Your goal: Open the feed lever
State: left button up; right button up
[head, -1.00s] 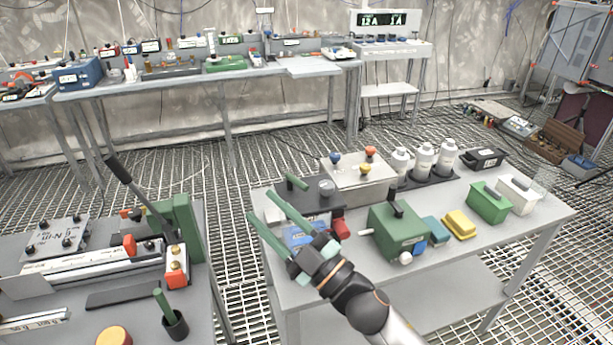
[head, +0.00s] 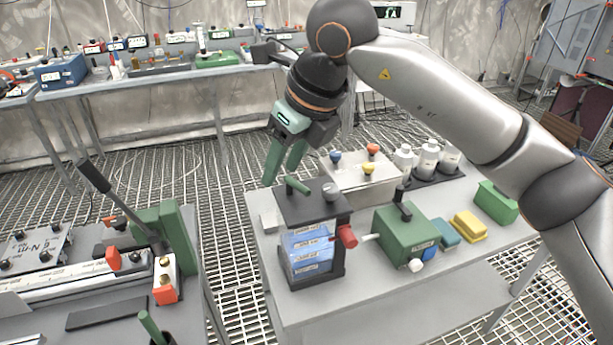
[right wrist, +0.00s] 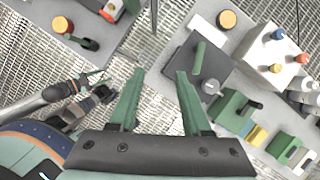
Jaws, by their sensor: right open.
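No label names the feed lever; a green handle (head: 297,185) lies across the top of a black box (head: 312,206) on the middle table. The box holds blue packs (head: 308,248) and has a red knob (head: 347,236) on its side. The right wrist view shows the handle (right wrist: 198,58) on the box lid, to the right of the fingers. My right gripper (head: 281,172) is open and empty, fingers pointing down, close to the handle in the head view; contact is not visible. In the right wrist view, my left gripper (right wrist: 98,92) is small and unclear.
A green box (head: 407,232) with a black lever stands right of the black box. Behind are a cream box (head: 357,182) with coloured knobs and white bottles (head: 427,158). The left bench carries a long black-handled lever (head: 122,205). A floor gap separates bench and table.

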aim_at(300, 185)
jog(key=w+d+r+t+h, duration=0.2)
jog(key=d+r, duration=0.1)
jog(key=d, duration=0.1)
jog(key=shift+m, duration=0.4)
jog(key=p+x, duration=0.1)
jog(key=x, duration=1.1)
jog(key=shift+f, duration=0.3)
jog(key=shift+c, duration=0.3)
grip_shut()
